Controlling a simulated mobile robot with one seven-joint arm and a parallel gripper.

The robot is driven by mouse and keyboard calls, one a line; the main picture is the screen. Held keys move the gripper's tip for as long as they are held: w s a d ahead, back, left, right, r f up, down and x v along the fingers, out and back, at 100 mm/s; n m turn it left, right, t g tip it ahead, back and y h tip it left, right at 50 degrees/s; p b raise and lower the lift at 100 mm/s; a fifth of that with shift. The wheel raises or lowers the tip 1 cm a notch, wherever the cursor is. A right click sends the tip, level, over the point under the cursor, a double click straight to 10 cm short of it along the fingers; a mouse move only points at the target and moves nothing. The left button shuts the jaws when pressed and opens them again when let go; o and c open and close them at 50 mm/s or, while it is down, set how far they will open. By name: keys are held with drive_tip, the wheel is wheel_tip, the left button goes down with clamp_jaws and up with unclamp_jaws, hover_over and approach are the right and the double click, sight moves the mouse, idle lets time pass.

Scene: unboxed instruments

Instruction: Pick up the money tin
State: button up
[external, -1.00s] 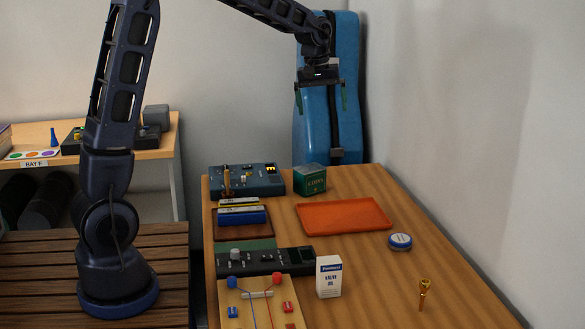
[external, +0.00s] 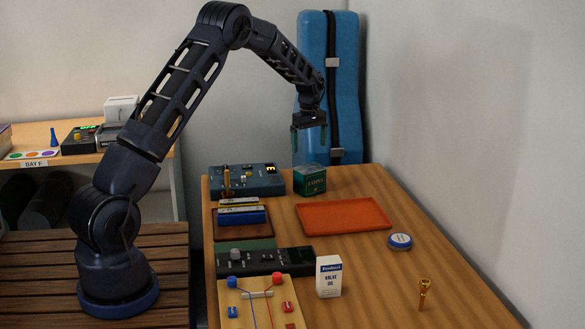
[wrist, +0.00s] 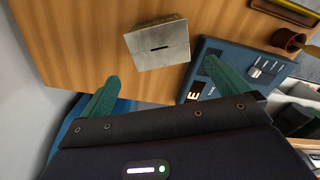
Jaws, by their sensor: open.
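The money tin (external: 310,180) is a small green box with gold lettering, standing upright at the far end of the wooden table. In the wrist view its top (wrist: 158,48) shows a dark coin slot. My gripper (external: 309,141) is open, above the tin and apart from it. In the wrist view the green fingertips of my gripper (wrist: 160,76) are spread wide, with nothing between them, and the tin lies ahead of them.
A blue device (external: 262,181) stands close left of the tin, and an orange tray (external: 343,215) lies in front. A blue instrument case (external: 345,90) stands behind the table. A white valve oil box (external: 328,276) is nearer. The table's right side is mostly clear.

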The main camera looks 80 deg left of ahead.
sight(310, 170)
wheel_tip(310, 170, down, 6)
drive_tip(key=shift+r, duration=0.2)
drive_tip(key=shift+w+d+f, duration=0.1)
drive_tip(key=shift+d+f, duration=0.05)
drive_tip(key=shift+f, duration=1.15)
drive_tip(key=shift+d+f, duration=0.1)
drive_tip(key=shift+f, duration=1.2)
drive_tip(key=c, duration=0.9)
